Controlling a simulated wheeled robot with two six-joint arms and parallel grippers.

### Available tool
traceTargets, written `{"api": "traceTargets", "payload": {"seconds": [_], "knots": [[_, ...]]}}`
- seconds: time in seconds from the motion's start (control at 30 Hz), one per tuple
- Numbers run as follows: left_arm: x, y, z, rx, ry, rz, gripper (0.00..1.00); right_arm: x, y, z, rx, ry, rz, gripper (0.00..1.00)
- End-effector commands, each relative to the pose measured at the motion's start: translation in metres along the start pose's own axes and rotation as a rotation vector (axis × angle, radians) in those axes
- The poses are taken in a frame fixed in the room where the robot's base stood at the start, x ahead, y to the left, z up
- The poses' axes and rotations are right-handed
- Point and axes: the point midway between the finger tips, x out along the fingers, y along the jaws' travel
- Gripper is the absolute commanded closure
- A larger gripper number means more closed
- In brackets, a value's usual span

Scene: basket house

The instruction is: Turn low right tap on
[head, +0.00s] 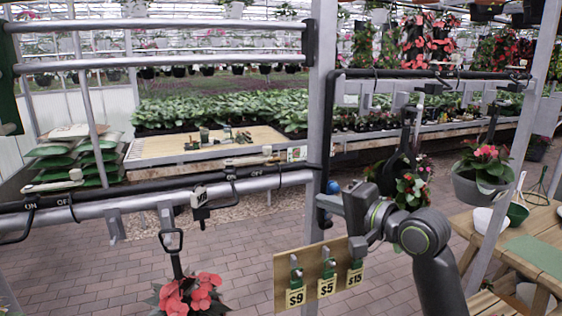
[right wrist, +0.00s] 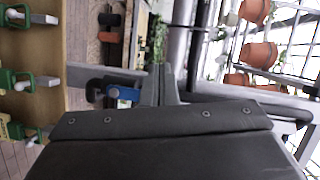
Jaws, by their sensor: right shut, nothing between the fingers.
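A tap with a blue handle (head: 333,187) is low on the grey post, beside the black pipe. The blue handle also shows in the right wrist view (right wrist: 124,89), just left of my fingers. My right gripper (head: 328,207) is at the post, close below the blue handle; in the right wrist view its fingers (right wrist: 160,80) are shut and empty. I cannot tell whether they touch the handle. Part of the tap is hidden behind my gripper. My left gripper is not in view.
A wooden board with price tags (head: 312,276) hangs just below my right wrist. A grey post (head: 318,120) stands beside the gripper. Black pipe with ON and OFF labels (head: 240,171) runs left. A hanging pot (head: 482,184) and wooden table (head: 540,240) are right.

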Motion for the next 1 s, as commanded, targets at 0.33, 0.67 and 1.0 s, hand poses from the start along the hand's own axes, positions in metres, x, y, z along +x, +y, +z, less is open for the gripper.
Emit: {"api": "traceTargets", "payload": {"seconds": [0.33,0.67,1.0], "knots": [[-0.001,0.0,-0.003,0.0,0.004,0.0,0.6,0.008,-0.092,-0.002,0.146,-0.081,-0.147,1.0],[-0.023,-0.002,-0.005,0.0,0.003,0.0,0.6,0.052,-0.103,0.001,0.152,-0.084,-0.147,1.0],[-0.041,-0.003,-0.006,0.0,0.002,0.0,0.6,0.097,-0.107,0.004,0.147,-0.081,-0.147,1.0]]}}
